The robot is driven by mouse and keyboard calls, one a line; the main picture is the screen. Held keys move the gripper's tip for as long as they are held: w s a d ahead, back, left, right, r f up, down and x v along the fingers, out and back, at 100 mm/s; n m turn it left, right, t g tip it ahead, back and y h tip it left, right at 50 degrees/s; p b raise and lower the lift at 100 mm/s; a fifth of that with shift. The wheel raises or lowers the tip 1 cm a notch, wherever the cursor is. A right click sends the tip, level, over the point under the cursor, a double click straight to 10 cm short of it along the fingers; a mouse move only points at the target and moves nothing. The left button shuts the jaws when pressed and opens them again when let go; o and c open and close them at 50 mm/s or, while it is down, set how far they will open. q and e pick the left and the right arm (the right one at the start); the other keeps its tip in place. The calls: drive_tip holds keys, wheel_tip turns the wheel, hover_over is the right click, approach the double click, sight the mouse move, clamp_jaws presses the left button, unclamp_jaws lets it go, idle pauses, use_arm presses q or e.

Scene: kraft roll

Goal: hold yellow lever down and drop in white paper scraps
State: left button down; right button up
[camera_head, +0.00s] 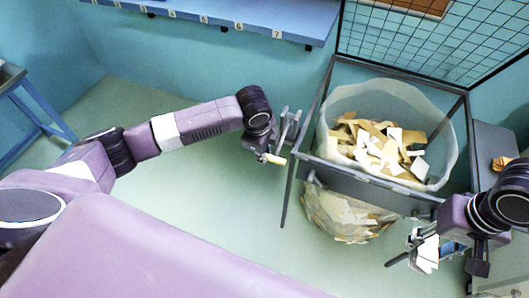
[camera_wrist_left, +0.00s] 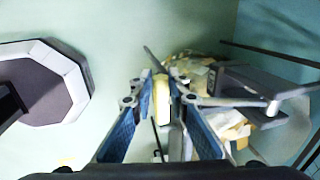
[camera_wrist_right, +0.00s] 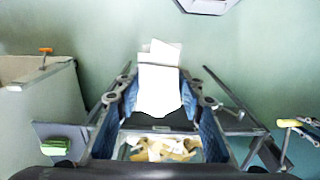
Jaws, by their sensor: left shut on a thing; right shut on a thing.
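The yellow lever (camera_head: 272,158) sticks out at the left of the dark metal stand (camera_head: 330,149). My left gripper (camera_head: 276,148) is shut on it; the left wrist view shows the lever (camera_wrist_left: 161,98) between the fingers. A clear bag (camera_head: 436,112) hangs open in the stand, with tan and white paper scraps (camera_head: 372,147) inside. My right gripper (camera_head: 424,246) is shut on white paper scraps (camera_head: 428,254) in front of the stand, to the right and outside the bag. In the right wrist view the held white paper (camera_wrist_right: 160,85) stands between the fingers.
A blue shelf with numbered labels (camera_head: 240,12) runs along the back wall. A black wire grid (camera_head: 420,45) rises behind the bag. A grey surface with an orange item (camera_head: 502,163) lies at the right. The pale green floor (camera_head: 220,215) left of the stand is clear.

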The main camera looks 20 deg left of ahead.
use_arm(q)
drive_tip(key=shift+s+r+g, duration=0.15)
drive_tip(key=shift+s+r, duration=0.3)
drive_tip(key=shift+r, duration=0.3)
drive_tip(key=shift+s+r+g, duration=0.15)
drive_tip(key=shift+s+r, duration=0.25)
drive_tip(key=shift+r, duration=0.35)
drive_tip(key=c, duration=1.8)
unclamp_jaws()
drive_tip(key=shift+r, duration=0.15)
use_arm(e)
drive_tip(key=shift+s, duration=0.1)
use_arm(q)
drive_tip(key=shift+o, duration=0.2)
drive_tip(key=shift+r, duration=0.1)
use_arm(e)
drive_tip(key=shift+r, duration=0.1)
use_arm(q)
drive_tip(key=shift+w+r, duration=0.1)
drive_tip(key=shift+w, duration=0.05)
wheel_tip(320, 180, up, 12)
drive_tip(key=s, duration=0.2)
drive_tip(key=shift+s+f, duration=0.2)
